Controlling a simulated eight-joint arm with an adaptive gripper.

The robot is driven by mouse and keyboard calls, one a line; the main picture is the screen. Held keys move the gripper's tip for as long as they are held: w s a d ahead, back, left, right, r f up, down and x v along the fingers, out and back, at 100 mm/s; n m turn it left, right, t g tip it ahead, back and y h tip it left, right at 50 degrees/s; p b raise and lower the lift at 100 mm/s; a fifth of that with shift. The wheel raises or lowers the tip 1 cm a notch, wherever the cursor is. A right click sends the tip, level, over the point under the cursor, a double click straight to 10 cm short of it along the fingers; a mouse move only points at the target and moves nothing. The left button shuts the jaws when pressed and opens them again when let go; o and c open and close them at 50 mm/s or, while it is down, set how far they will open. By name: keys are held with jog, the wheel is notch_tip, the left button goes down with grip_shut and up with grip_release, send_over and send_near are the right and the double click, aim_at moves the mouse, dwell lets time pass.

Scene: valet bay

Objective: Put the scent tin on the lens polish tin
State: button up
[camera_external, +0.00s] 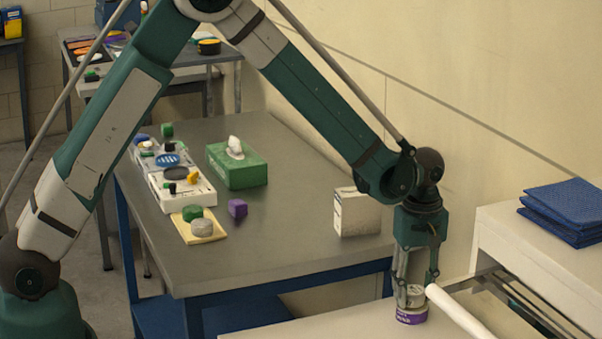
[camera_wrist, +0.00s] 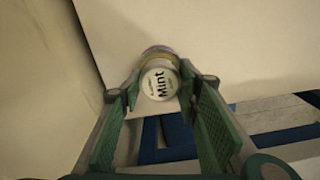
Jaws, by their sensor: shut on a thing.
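The scent tin (camera_external: 415,291) is a small pale round tin held between the fingers of my gripper (camera_external: 416,287). Its white lid, marked "Mint", faces the camera in the wrist view (camera_wrist: 160,83), with my gripper's fingertips (camera_wrist: 160,97) on either side. The lens polish tin (camera_external: 411,316) is a purple-banded round tin directly below it on a pale surface. In the wrist view, only a purple and yellowish edge (camera_wrist: 157,50) shows behind the scent tin. The two tins look stacked, but I cannot tell whether the upper one's weight rests on the lower.
A white rod (camera_external: 458,311) lies close to the right of the tins. A pale box (camera_external: 357,212) and a green tissue box (camera_external: 237,165) stand on the grey table (camera_external: 275,230). Folded blue cloths (camera_external: 567,208) lie on the white unit (camera_external: 500,226) at right.

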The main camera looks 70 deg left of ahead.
aim_at(414, 289)
jog(key=shift+f, duration=0.15)
jog(key=o, duration=0.9)
notch_tip(414, 289, up, 12)
jog(key=shift+r+p, duration=0.2)
jog(key=shift+p, duration=0.5)
